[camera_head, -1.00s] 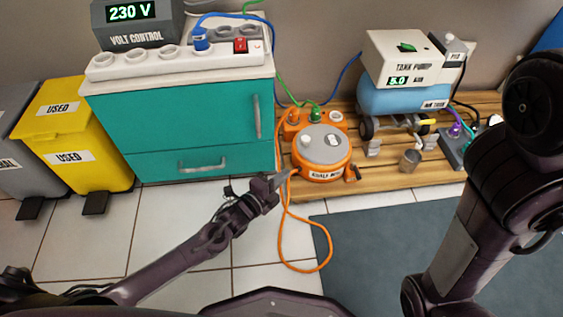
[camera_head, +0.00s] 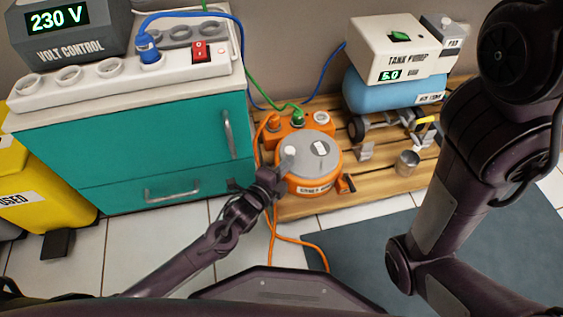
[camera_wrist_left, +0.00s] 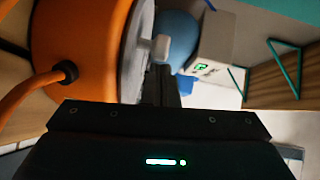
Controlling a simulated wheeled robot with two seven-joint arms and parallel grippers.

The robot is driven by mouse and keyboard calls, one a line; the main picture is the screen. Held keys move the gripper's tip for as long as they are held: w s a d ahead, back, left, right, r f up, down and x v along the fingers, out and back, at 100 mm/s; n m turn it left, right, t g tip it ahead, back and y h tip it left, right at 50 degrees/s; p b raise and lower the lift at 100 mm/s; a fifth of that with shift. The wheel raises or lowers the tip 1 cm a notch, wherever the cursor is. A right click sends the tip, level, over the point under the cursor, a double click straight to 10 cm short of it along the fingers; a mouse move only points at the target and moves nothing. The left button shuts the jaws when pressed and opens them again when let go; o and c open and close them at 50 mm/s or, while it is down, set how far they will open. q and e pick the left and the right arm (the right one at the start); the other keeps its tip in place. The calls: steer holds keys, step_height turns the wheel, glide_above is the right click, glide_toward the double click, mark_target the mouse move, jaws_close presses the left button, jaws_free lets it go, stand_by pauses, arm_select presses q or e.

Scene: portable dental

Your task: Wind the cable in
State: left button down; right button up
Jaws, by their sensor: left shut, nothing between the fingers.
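The orange cable reel (camera_head: 303,183) with a grey round top (camera_head: 309,151) stands on the wooden pallet, and its side fills the upper left of the left wrist view (camera_wrist_left: 75,50). A pale knob (camera_head: 290,152) stands up from the top; it also shows in the left wrist view (camera_wrist_left: 160,47). The orange cable (camera_head: 285,239) hangs down in front and loops on the floor. My left gripper (camera_head: 284,167) is shut and empty at the reel's near left edge, close to the knob. Whether it touches the knob I cannot tell. My right gripper is out of view.
A teal cabinet (camera_head: 165,145) with a power strip (camera_head: 120,72) stands left of the reel. The tank pump (camera_head: 395,52) is behind right, with a small metal cup (camera_head: 407,162) in front. My right arm covers the right side. The grey mat (camera_head: 365,245) is clear.

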arm_select(q)
steer(key=shift+w, duration=0.1)
steer(key=shift+r, duration=0.1)
steer(key=shift+w+a+r+p, duration=0.2)
steer(key=shift+w+a+p, duration=0.45)
steer(key=shift+p, duration=0.35)
steer(key=shift+w+a+f, duration=0.1)
steer(key=shift+w+a, duration=0.05)
steer(key=shift+w, duration=0.1)
steer(key=shift+a+f, duration=0.1)
steer(key=shift+f, duration=0.1)
steer(key=shift+s, duration=0.1)
